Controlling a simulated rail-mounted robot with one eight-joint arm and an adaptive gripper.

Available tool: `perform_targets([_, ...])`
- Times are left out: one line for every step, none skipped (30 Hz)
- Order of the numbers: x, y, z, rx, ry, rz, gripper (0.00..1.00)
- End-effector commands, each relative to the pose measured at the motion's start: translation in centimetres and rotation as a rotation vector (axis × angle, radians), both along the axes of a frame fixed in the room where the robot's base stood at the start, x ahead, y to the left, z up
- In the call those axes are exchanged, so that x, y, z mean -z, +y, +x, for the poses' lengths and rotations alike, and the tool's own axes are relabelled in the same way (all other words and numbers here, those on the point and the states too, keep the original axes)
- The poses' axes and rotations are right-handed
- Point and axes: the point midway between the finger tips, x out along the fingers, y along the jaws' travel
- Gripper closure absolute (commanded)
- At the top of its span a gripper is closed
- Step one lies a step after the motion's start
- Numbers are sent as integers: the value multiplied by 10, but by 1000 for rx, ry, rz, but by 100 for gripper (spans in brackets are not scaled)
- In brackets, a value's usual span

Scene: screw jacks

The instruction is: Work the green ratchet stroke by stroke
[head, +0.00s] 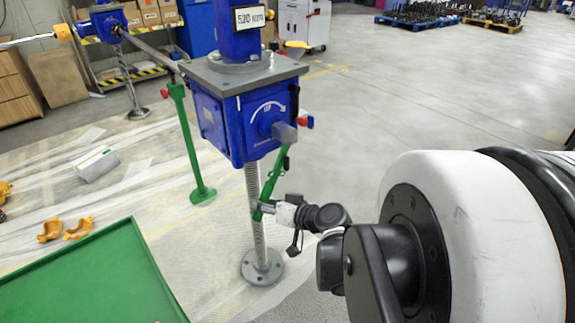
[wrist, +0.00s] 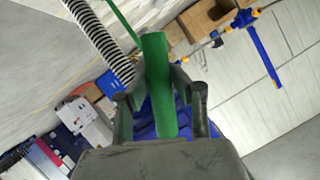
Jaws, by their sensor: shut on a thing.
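A blue screw jack (head: 225,127) stands in the middle of the head view, with a grey top plate, a white curved arrow marked UP and a threaded spindle (head: 257,215) down to a round foot. The green ratchet (head: 275,177) hangs from the shaft on the jack's front face and slants down to the left. My gripper (head: 262,208) is shut on the lower end of the ratchet handle. In the wrist view the green handle (wrist: 160,85) runs between my two dark fingers, in front of the blue housing. The ratchet's head shows only partly.
A second blue jack (head: 103,24) is at the back left, joined by a shaft. A green tray (head: 90,285) fills the lower left, near orange clamps (head: 50,230).

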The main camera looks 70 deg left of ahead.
Motion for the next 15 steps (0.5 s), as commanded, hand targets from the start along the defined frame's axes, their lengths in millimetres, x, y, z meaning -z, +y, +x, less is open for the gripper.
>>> perform_targets([4,3,7,3,-25,13,100])
perform_targets([6,5,10,3,-44,21,100])
perform_targets([8,6,15,3,-66,30,100])
perform_targets([9,8,17,3,-82,38,100])
perform_targets([10,9,20,3,-94,44,100])
perform_targets([11,10,22,3,-110,52,100])
perform_targets([11,11,24,3,-118,55,100])
perform_targets([11,12,25,3,-124,58,100])
perform_targets([12,12,26,3,-130,60,100])
perform_targets([12,12,26,3,-133,62,100])
perform_targets([12,12,26,3,-134,62,100])
perform_targets([11,12,26,2,-134,61,100])
perform_targets([11,12,26,2,-134,61,100])
perform_targets([11,12,26,2,-134,61,100])
perform_targets([11,12,26,2,-134,61,100])
